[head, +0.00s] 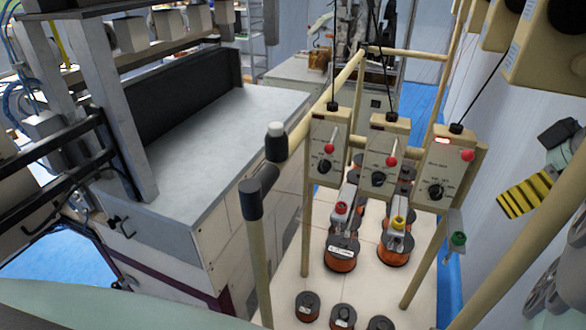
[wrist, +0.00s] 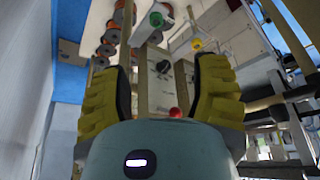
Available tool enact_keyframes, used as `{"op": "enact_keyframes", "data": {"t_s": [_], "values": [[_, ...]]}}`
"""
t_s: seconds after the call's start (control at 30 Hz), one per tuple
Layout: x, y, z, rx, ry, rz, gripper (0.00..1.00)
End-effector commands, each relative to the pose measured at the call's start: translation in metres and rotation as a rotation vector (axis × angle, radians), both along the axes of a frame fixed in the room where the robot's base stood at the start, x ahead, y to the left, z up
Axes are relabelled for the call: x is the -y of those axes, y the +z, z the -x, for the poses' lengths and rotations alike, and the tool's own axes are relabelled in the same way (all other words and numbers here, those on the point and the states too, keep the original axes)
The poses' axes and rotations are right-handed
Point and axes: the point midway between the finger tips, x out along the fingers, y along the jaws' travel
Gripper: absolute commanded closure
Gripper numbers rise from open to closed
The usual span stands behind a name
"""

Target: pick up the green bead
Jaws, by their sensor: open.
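The green bead (head: 458,239) is small and sits on a pale grey bracket beside the right-hand control box, at the right of the head view. It also shows near the top of the wrist view (wrist: 156,19), beyond my fingertips and roughly in line with the gap between them. My gripper (wrist: 162,68) is open, with yellow fingers and black pads, and nothing is between the pads. In the head view my gripper (head: 515,202) is at the right, above and to the right of the bead, apart from it. One yellow finger shows there.
Three hanging control boxes (head: 379,150) with red knobs stand left of my gripper. A red bead (head: 341,208) and a yellow bead (head: 398,223) are on similar brackets above copper spools (head: 342,254). Wooden posts (head: 425,265) frame this area. A wall is close on the right.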

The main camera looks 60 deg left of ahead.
Motion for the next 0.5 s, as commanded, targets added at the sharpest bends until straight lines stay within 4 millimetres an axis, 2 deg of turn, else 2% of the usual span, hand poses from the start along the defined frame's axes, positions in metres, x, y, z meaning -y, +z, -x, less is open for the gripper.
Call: {"op": "enact_keyframes", "data": {"t_s": [0.17, 0.5], "values": [[-0.002, -0.015, 0.003, -0.013, 0.013, 0.023, 0.39], [-0.024, -0.066, -0.001, -0.015, 0.013, 0.014, 0.39]]}}
